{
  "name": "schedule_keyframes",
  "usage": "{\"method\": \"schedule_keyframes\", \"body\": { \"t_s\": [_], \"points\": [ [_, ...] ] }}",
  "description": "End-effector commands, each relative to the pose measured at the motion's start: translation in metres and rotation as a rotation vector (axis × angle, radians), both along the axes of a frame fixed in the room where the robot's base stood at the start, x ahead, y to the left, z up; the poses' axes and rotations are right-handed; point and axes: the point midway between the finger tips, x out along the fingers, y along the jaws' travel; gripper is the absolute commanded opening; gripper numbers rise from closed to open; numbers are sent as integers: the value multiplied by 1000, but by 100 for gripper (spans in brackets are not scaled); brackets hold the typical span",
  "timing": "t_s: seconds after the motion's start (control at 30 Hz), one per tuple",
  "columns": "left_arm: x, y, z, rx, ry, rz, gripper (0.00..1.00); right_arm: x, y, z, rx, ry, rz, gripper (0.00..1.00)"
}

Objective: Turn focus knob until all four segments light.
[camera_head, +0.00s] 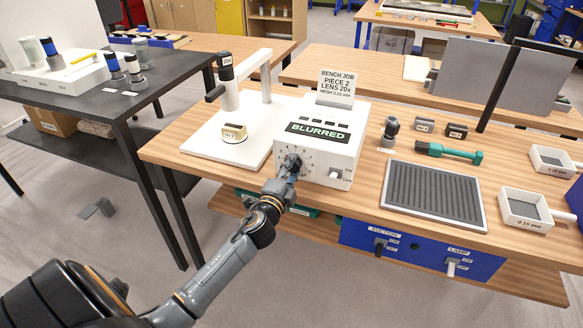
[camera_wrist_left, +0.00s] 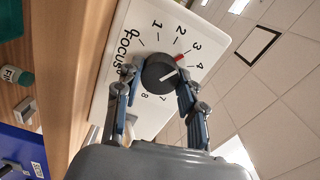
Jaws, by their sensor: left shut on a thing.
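The white control box (camera_head: 337,172) stands on the wooden bench. Its display (camera_head: 318,133) reads BLURRED in green. The segments (camera_head: 317,118) on its top look dark. My left gripper (camera_head: 290,170) is at the box's front face, shut on the black focus knob, and hides most of it. In the left wrist view the focus knob (camera_wrist_left: 159,74) sits between the two fingertips of my left gripper (camera_wrist_left: 157,84). My right gripper is not in view.
A white microscope stand (camera_head: 228,95) with a small labelled piece (camera_head: 234,133) is left of the box. A grey ribbed tray (camera_head: 433,197), a green tool (camera_head: 450,153) and white mesh trays (camera_head: 524,209) lie to the right.

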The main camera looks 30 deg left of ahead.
Motion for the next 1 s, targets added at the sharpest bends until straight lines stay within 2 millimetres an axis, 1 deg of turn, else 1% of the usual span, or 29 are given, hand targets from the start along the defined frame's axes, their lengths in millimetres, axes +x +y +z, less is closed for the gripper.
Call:
{"method": "schedule_keyframes", "body": {
  "t_s": [1.0],
  "points": [
    [0, 0, 0, 941, 227, -3, 8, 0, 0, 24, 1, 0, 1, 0]
  ]
}}
